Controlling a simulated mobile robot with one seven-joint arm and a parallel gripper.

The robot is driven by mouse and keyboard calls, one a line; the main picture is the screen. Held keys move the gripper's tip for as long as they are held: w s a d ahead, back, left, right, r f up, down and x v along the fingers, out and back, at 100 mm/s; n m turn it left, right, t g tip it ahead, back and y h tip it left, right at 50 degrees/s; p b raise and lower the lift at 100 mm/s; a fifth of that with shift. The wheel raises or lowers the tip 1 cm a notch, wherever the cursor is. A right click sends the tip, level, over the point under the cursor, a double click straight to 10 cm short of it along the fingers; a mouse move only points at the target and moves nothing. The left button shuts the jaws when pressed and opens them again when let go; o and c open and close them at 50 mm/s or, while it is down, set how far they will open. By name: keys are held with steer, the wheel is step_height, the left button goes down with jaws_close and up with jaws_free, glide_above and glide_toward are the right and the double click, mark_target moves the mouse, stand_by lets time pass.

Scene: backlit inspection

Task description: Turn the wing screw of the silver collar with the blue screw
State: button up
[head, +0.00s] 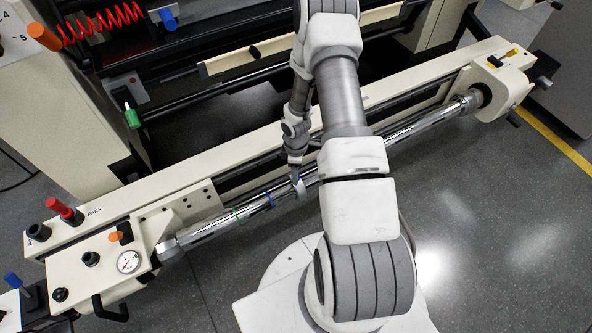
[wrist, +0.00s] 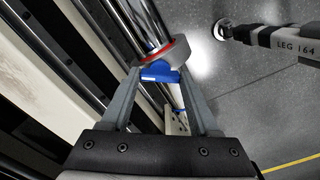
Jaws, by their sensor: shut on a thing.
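The silver collar (wrist: 163,56) sits around a shiny bar (wrist: 137,20) and shows a red line on its rim in the wrist view. Its blue wing screw (wrist: 160,76) sticks out toward me, between the fingertips. My gripper (wrist: 159,80) is shut on this screw, one finger on each side. In the head view my gripper (head: 296,176) reaches down to the collar (head: 300,188) on the long chrome bar (head: 330,167). The screw is hidden there.
A blue ring (head: 270,199) and a green ring (head: 237,214) mark the bar left of the collar. A cream beam (head: 190,185) runs close behind the bar. A gauge (head: 128,261) and knobs stand on the left end block.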

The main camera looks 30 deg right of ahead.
steer(key=shift+m, duration=0.7)
steer(key=m+b, duration=0.1)
steer(key=m, duration=0.4)
steer(key=m+b, duration=0.1)
steer(key=m, duration=0.6)
steer(key=shift+m, duration=0.3)
steer(key=m, duration=1.3)
stand_by(0.5)
steer(key=o, duration=1.4)
